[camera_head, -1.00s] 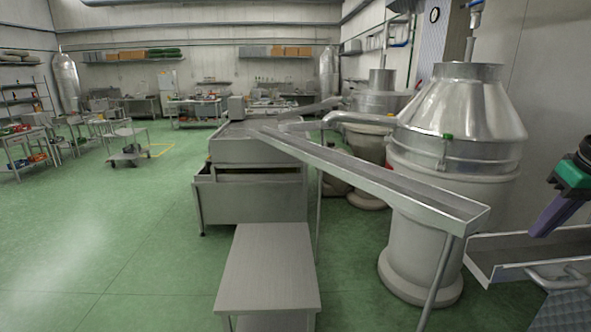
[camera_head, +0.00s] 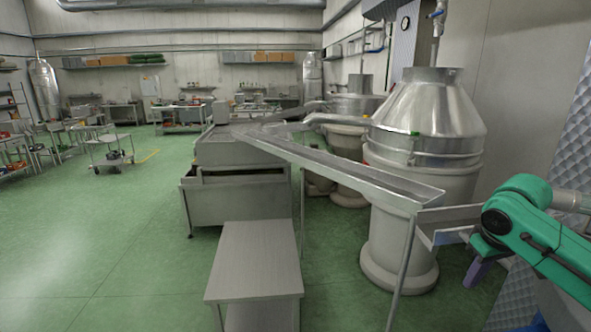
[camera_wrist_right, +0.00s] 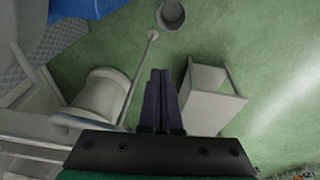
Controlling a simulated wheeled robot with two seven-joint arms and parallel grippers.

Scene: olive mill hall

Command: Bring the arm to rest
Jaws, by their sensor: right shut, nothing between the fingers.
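My right arm comes in at the right edge of the head view, with its green link in front. The purple fingers of my right gripper (camera_head: 478,272) show partly below it, beside the metal chute end. In the right wrist view the two fingers (camera_wrist_right: 160,98) lie side by side, shut and empty, pointing over the green floor. My left arm and gripper are not in view.
A steel table (camera_head: 252,262) stands at front centre. A long chute (camera_head: 345,172) slopes down to the right, above a lower tray (camera_head: 448,218). A large metal vessel (camera_head: 425,130) stands behind. Green floor (camera_head: 100,235) is open at the left.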

